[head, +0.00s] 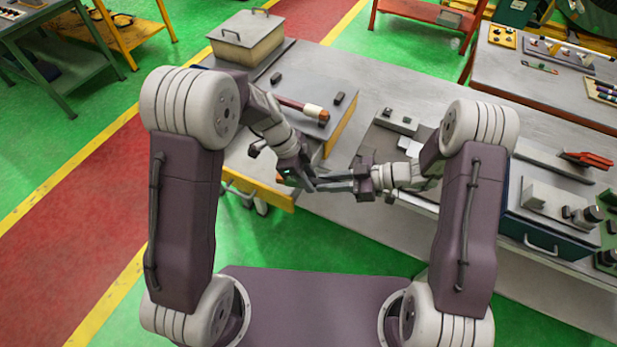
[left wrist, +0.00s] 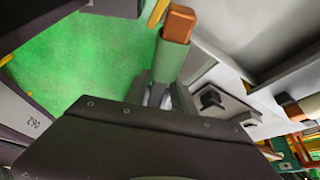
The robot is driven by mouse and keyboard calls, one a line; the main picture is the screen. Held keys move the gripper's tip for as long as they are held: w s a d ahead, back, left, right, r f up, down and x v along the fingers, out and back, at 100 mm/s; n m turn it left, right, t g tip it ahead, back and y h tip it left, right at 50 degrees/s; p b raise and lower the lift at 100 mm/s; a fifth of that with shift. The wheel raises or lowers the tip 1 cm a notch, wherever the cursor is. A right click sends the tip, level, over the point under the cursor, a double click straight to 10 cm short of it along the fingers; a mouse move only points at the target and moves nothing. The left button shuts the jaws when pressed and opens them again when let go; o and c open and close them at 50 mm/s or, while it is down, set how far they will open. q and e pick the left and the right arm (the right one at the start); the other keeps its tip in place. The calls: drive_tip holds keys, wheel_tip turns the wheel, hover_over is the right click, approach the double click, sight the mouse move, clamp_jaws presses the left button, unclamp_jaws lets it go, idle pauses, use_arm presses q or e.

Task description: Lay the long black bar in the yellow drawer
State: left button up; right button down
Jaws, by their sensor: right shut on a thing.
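A long dark bar (head: 335,184) runs level between my two grippers in the head view, low over the yellow drawer's right side. My right gripper (head: 352,182) is shut on the dark bar. The yellow drawer (head: 262,194) stands pulled out below and left of the left gripper. My left arm hides part of it.
The bench top above the drawer holds a lidded box (head: 246,38), a rod with a pale band (head: 303,107) and small dark blocks. A grey fixture (head: 397,122) stands right of the grippers. A blue cabinet (head: 545,232) is at the right.

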drive_tip(key=c, duration=1.2)
unclamp_jaws()
drive_tip(key=shift+d, duration=0.1)
